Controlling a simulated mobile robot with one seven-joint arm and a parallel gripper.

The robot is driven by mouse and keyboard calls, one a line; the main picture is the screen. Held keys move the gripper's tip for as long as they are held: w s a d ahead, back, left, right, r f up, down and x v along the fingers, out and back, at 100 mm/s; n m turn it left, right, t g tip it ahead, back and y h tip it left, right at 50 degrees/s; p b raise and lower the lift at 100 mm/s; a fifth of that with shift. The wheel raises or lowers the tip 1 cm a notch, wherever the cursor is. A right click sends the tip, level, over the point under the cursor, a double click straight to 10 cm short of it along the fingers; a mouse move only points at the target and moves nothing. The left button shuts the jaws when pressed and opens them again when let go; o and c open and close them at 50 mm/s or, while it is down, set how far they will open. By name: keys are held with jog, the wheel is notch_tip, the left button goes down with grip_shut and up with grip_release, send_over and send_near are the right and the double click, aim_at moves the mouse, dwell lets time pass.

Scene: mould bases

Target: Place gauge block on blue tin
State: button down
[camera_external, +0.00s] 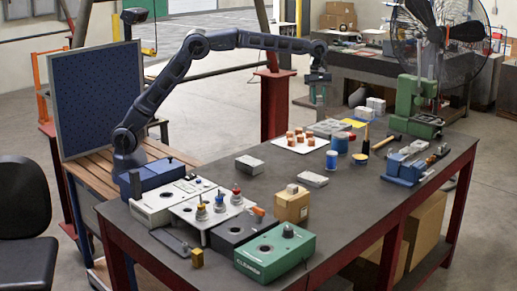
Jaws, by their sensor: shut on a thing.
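My gripper (318,78) is raised high over the far part of the workbench, pointing down. It is shut on a small grey upright piece that looks like the gauge block (319,100); the fingers and the block are too small to show the grip clearly. Below it on the bench stand short blue cylinders: one blue tin (331,161) at the front, and another blue can (341,143) just behind it. I cannot tell for sure which is the task's blue tin. The held block is well above both and touches neither.
A white board (291,146) with several copper-coloured pieces lies left of the tins.

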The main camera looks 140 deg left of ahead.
jog(key=s+a+n, duration=0.3)
jog(key=a, duration=1)
jog(key=n, duration=0.3)
send_over(333, 134)
jog(key=shift+y, duration=0.4)
jog(key=f, duration=2)
jog(key=shift+s+d+f, duration=0.1)
jog(key=shift+s+d, duration=0.1)
jog(key=shift+f, duration=0.1)
jog(key=c, duration=1.1)
grip_release()
jog(key=r, duration=0.4)
jog(key=s+r, duration=0.1)
jog(key=r, duration=0.7)
jog(key=shift+s, duration=0.35)
